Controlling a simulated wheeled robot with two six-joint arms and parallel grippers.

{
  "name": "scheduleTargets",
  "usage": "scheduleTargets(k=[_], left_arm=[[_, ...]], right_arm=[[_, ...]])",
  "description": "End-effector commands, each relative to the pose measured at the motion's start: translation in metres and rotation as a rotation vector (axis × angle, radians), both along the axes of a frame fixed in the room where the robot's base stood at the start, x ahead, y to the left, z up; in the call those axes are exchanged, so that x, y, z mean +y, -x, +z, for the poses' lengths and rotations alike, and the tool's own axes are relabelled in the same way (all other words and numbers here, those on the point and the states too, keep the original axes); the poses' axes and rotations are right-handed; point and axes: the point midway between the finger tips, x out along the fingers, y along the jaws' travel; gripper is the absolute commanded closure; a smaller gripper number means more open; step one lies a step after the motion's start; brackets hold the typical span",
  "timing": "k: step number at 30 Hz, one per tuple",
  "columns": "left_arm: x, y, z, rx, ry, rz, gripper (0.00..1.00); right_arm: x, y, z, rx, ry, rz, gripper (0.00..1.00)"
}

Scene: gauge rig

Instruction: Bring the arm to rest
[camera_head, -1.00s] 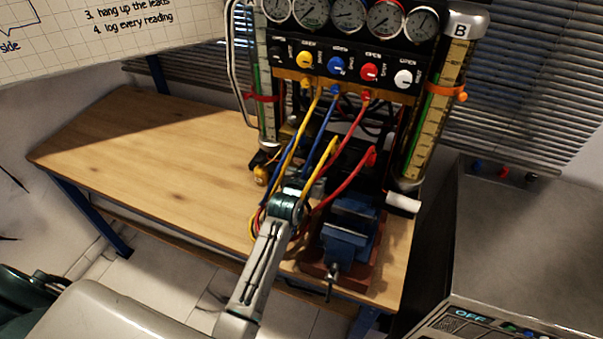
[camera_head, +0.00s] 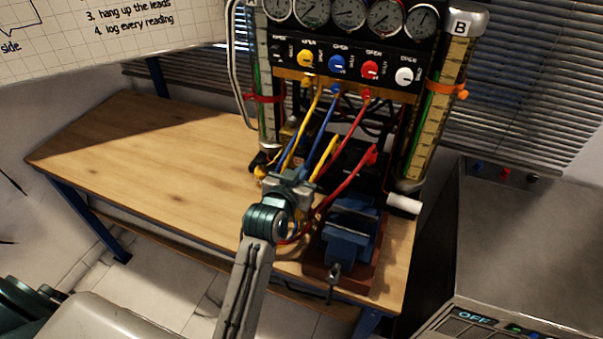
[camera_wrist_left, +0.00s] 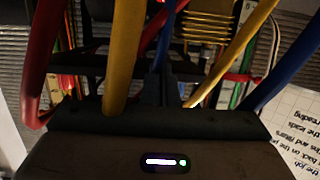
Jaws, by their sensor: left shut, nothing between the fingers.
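My left arm (camera_head: 245,285) reaches up from the bottom of the head view, over the bench's front edge. Its left gripper (camera_head: 291,183) is in front of the rig, among or just before the hanging leads; I cannot tell whether it touches them. The fingers are partly hidden in the head view. In the left wrist view the dark fingers (camera_wrist_left: 157,88) are together with nothing held. A yellow lead (camera_wrist_left: 123,50), a red lead (camera_wrist_left: 40,55) and a blue lead (camera_wrist_left: 290,70) pass close around them. My right gripper does not show.
The gauge rig (camera_head: 345,65) has dials, coloured knobs and plugged leads. A blue vise (camera_head: 350,235) stands right of my gripper. The wooden bench (camera_head: 145,160) is bare to the left. A grey cabinet (camera_head: 535,240) stands at the right.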

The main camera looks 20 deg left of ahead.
Motion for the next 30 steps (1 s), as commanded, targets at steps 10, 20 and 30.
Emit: scheduleTargets(k=[10, 20, 30], left_arm=[[0.000, 0.000, 0.000, 0.000, 0.000, 0.000, 1.00], [0.024, 0.081, -0.067, 0.296, -0.040, -0.007, 1.00], [0.056, 0.230, -0.127, 0.765, -0.100, 0.003, 1.00]], right_arm=[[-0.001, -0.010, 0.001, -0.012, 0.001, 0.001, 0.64], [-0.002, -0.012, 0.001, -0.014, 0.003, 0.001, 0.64], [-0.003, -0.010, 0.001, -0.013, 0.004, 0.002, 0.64]])
